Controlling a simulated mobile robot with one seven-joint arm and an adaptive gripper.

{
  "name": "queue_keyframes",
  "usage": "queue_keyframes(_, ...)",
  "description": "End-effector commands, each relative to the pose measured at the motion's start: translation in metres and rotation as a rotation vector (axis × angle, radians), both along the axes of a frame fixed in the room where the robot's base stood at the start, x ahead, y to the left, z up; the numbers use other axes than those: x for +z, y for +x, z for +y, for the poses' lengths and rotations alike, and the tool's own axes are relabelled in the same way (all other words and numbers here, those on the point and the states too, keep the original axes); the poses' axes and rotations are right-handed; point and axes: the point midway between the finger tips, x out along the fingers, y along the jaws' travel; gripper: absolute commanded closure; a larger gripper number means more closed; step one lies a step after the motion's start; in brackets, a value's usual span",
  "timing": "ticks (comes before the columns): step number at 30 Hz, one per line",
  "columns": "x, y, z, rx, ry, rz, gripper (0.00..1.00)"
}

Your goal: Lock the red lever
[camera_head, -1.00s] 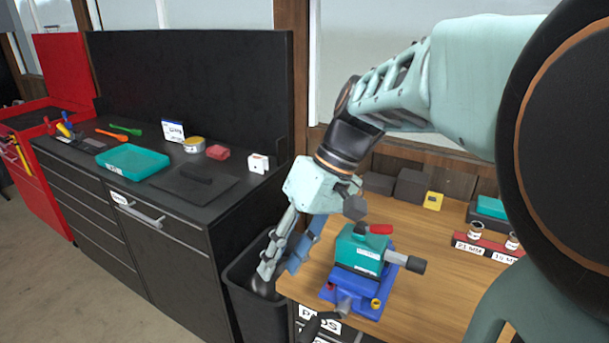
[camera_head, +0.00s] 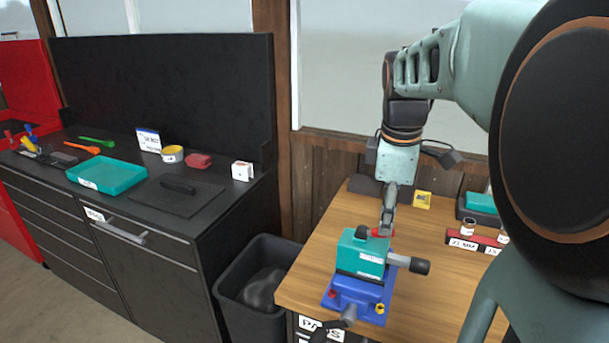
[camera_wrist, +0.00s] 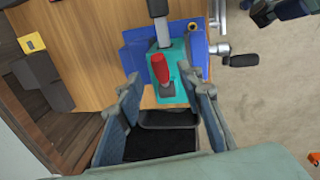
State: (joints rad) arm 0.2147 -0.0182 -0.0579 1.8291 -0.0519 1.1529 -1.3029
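The red lever (camera_head: 381,234) sits on top of a teal block (camera_head: 361,255) held in a blue vise (camera_head: 357,296) on the wooden bench. In the wrist view the red lever (camera_wrist: 160,68) shows its handle, with a grey piece at its lower end. My gripper (camera_head: 387,226) points down at the lever, close over it and partly covering it in the head view. In the wrist view my gripper (camera_wrist: 163,80) is open, with one finger on either side of the lever. I cannot tell whether a finger touches it.
A black-ended grey bar (camera_head: 418,266) sticks out right of the teal block. The vise handle (camera_head: 347,316) projects at the front. A black bin (camera_head: 232,312) stands left of the bench, beside a dark cabinet (camera_head: 150,262). Labelled sockets stand in a red rack (camera_head: 466,240) at right.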

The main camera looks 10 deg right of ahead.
Motion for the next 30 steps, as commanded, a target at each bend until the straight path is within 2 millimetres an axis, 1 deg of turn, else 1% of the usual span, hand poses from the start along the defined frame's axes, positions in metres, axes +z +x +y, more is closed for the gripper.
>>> queue_keyframes(1,-0.01,0.0,-0.001,0.0,0.001,0.004,0.66)
queue_keyframes(3,-0.02,0.002,-0.002,-0.001,0.001,0.004,0.66)
queue_keyframes(7,-0.033,0.005,-0.003,-0.001,0.001,0.001,0.66)
queue_keyframes(12,-0.04,0.006,-0.003,-0.001,0.002,0.0,0.66)
queue_keyframes(19,-0.04,0.006,-0.003,-0.001,0.001,-0.001,0.67)
queue_keyframes(28,-0.04,0.006,-0.003,-0.001,0.001,-0.001,1.0)
queue_keyframes(30,-0.039,0.006,-0.003,-0.001,0.001,-0.001,1.0)
